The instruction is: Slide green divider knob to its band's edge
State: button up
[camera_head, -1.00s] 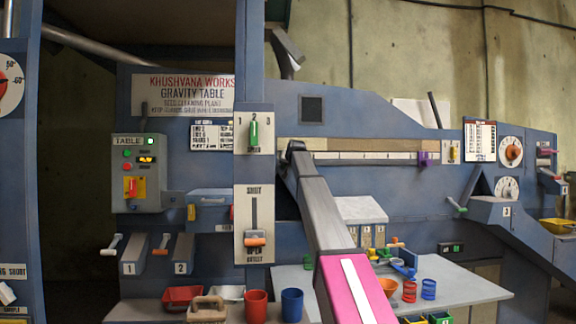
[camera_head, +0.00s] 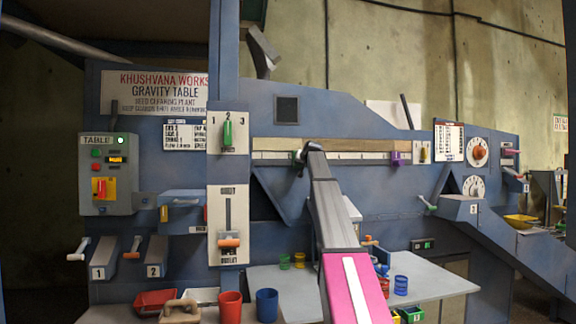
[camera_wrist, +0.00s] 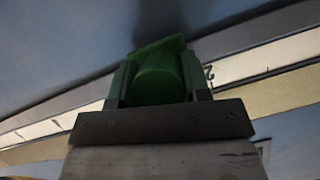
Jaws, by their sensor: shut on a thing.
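The green divider knob (camera_wrist: 160,78) is between the two fingers of my gripper (camera_wrist: 158,82) in the wrist view, with a green plate behind it. My gripper is shut on it. In the head view, my arm reaches up to the long pale scale rail (camera_head: 350,155), and a bit of the green knob (camera_head: 297,156) shows beside my gripper (camera_head: 302,158), left of the rail's middle. A purple divider knob (camera_head: 397,159) sits farther right on the same rail. The band edges are too small to read here, and my gripper hides part of the rail.
A green selector lever (camera_head: 227,133) and an orange-handled slide (camera_head: 229,242) are on the post at left. Red cup (camera_head: 230,308) and blue cup (camera_head: 267,305) stand below. The rail between my gripper and the purple knob looks clear.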

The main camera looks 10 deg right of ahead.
jog(key=shift+d, duration=1.1)
jog(key=o, duration=1.3)
jog(key=v, duration=1)
jog(key=shift+s+r, duration=0.15)
jog(key=shift+s, duration=0.2)
